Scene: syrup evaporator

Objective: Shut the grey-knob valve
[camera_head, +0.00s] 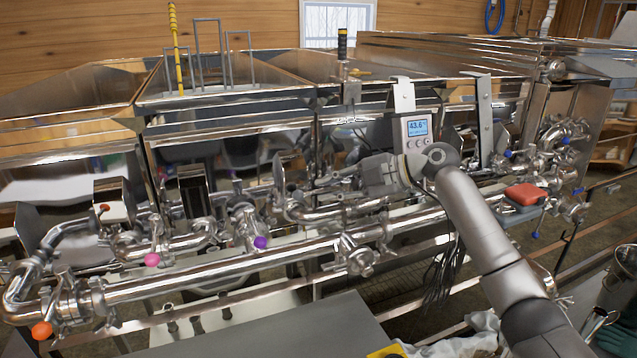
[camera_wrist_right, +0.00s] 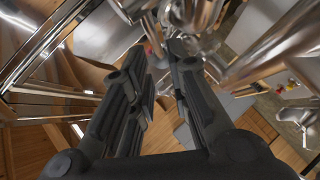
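My right gripper (camera_head: 318,184) reaches in from the right, over the steel pipes in front of the evaporator, with its fingers pointing left. In the right wrist view the two dark fingers of the gripper (camera_wrist_right: 164,55) stand apart, with steel pipework just beyond the tips. I cannot make out a grey knob in either view; the gripper and pipes may hide it. I cannot tell whether the fingers touch a valve. My left gripper is not in view.
Other valve knobs on the pipes are orange (camera_head: 41,330), pink (camera_head: 152,260) and purple (camera_head: 260,242). A red block-like part (camera_head: 527,194) sits at the right. A display (camera_head: 417,130) reading 43.6 hangs above my wrist. A grey table top (camera_head: 290,330) is at the front.

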